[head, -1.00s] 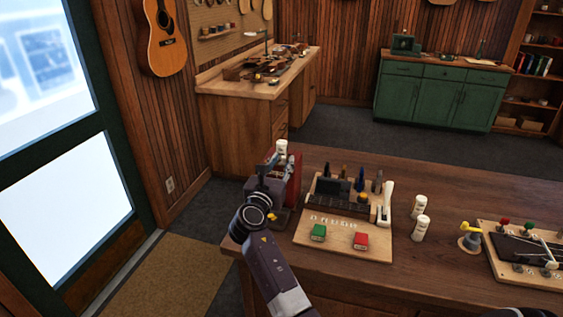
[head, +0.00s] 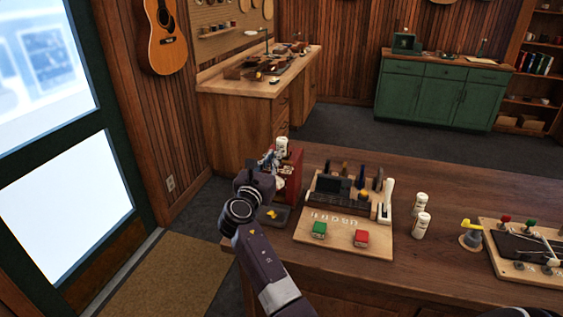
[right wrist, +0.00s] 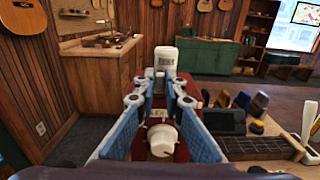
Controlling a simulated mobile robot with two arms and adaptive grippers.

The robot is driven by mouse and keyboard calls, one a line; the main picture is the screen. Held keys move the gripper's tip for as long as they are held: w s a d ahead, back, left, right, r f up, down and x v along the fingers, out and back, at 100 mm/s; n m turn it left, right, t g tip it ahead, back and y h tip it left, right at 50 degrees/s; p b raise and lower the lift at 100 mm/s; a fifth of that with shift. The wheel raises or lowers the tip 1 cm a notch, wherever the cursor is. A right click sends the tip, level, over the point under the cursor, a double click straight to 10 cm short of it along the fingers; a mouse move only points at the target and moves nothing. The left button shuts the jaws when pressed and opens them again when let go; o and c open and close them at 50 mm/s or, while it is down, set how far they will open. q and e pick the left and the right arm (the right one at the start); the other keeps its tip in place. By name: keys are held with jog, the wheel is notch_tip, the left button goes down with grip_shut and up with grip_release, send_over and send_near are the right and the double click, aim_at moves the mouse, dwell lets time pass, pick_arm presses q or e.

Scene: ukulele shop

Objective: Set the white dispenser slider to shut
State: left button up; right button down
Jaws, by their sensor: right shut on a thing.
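The red dispenser (head: 294,176) stands at the left end of the wooden table. A white labelled bottle-like part (head: 281,146) is at its top, also seen in the right wrist view (right wrist: 166,60). My right gripper (head: 270,160) is at the dispenser's left side in the head view. In the right wrist view its blue-padded fingers (right wrist: 166,88) reach toward the dispenser, with a white knob (right wrist: 163,139) between them on the red body. The gripper is shut on what appears to be this white slider knob; the fingers partly hide the contact. My left gripper is out of view.
A dark tray with yellow pieces (head: 273,215) sits before the dispenser. To its right are a wooden board (head: 340,247) with green and red blocks, two white bottles (head: 420,226), a yellow-topped fixture (head: 471,236) and another board (head: 532,273). The table's front middle is clear.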

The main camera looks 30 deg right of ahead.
jog(key=shift+w+a, duration=0.4)
jog(key=c, duration=2.4)
grip_release()
jog(key=o, duration=0.4)
jog(key=shift+w+a, duration=0.2)
jog(key=shift+s, duration=0.15)
jog(key=v, duration=0.7)
jog(key=shift+s+a, duration=0.1)
